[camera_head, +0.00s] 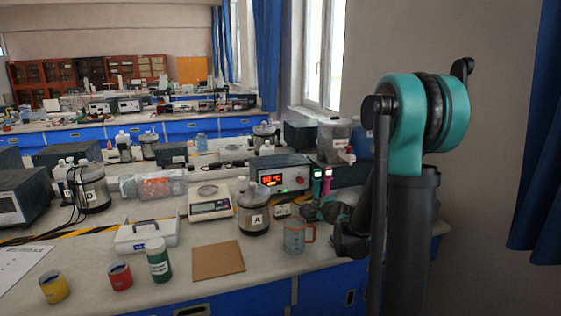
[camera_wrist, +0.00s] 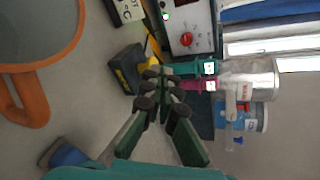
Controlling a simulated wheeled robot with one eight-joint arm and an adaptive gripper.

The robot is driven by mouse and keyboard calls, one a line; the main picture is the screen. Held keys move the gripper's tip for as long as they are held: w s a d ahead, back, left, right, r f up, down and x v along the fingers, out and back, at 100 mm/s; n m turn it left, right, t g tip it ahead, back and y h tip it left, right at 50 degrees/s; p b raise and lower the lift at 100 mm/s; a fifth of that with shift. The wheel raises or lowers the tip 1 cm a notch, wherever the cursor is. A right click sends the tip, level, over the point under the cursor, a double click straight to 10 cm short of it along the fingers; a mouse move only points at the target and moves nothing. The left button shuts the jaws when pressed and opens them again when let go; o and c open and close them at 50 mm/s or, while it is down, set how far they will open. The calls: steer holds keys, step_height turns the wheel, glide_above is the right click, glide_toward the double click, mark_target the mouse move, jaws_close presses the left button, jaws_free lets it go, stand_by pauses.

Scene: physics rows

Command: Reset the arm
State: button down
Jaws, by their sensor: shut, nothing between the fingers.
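My gripper (camera_head: 308,211) is above the right part of the lab bench (camera_head: 190,236), just behind and right of a clear mug with an orange handle (camera_head: 295,236). In the wrist view, my gripper (camera_wrist: 152,75) has its fingertips together with nothing between them. The mug (camera_wrist: 40,50) fills the upper left there and is apart from the fingers. My arm (camera_head: 405,150) rises at the right of the head view, bent at its teal joint. Part of the wrist is hidden behind the arm links.
Close to the gripper stand a green pipette (camera_wrist: 190,68), a pink pipette (camera_wrist: 195,84) and a box with a red display (camera_head: 283,174). Jar A (camera_head: 253,213), a balance (camera_head: 210,203) and a brown board (camera_head: 218,261) lie further left. A blue curtain (camera_head: 540,140) hangs at right.

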steer(key=s+d+f+n+g+h, duration=0.1)
steer(key=s+d+f+n+g, duration=0.1)
steer(key=s+n, duration=0.5)
steer(key=s+d+f+n+g+h, duration=0.1)
steer(key=s+f+n+g, duration=0.3)
steer(key=s, duration=1.1)
steer(key=s+d+f+n+g+h, duration=0.1)
steer(key=s+d+f+n+g, duration=0.1)
steer(key=s+n, duration=0.8)
step_height(320, 180, down, 2)
steer(key=shift+s+d+f+g, duration=0.15)
steer(key=shift+s+d+g, duration=0.2)
steer(key=shift+s+g, duration=0.4)
steer(key=shift+s, duration=0.15)
